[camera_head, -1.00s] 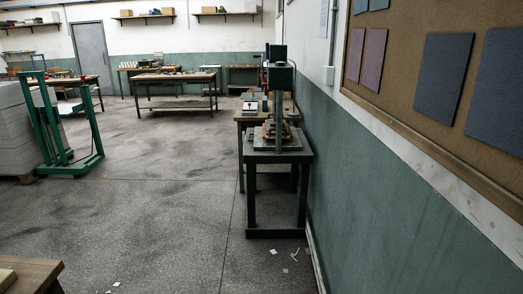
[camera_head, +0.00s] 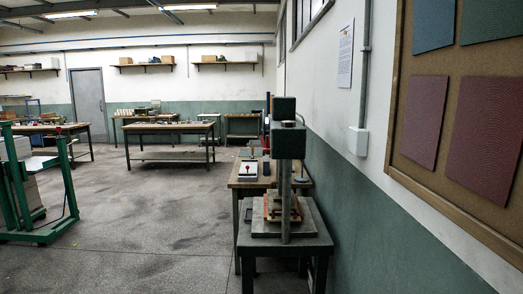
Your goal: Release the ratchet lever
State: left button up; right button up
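I cannot make out a ratchet lever for certain in the head view. A green metal frame (camera_head: 67,180) stands on the floor at the left edge, cut off by the picture, with light grey material (camera_head: 22,148) behind it. A dark green press (camera_head: 285,145) with a grey column stands on a small dark table (camera_head: 318,238) at the centre right. Behind it, a white block with a red knob (camera_head: 249,169) sits on a wooden bench. Neither of my grippers is in view.
The grey floor (camera_head: 150,225) is open between the green frame and the press table. A workbench (camera_head: 170,129) and a grey door (camera_head: 89,103) are at the back. A wall with a framed pinboard (camera_head: 398,120) runs along the right.

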aim_at(265, 149)
jog(key=i+j, duration=0.1)
jog(key=i, duration=2.35)
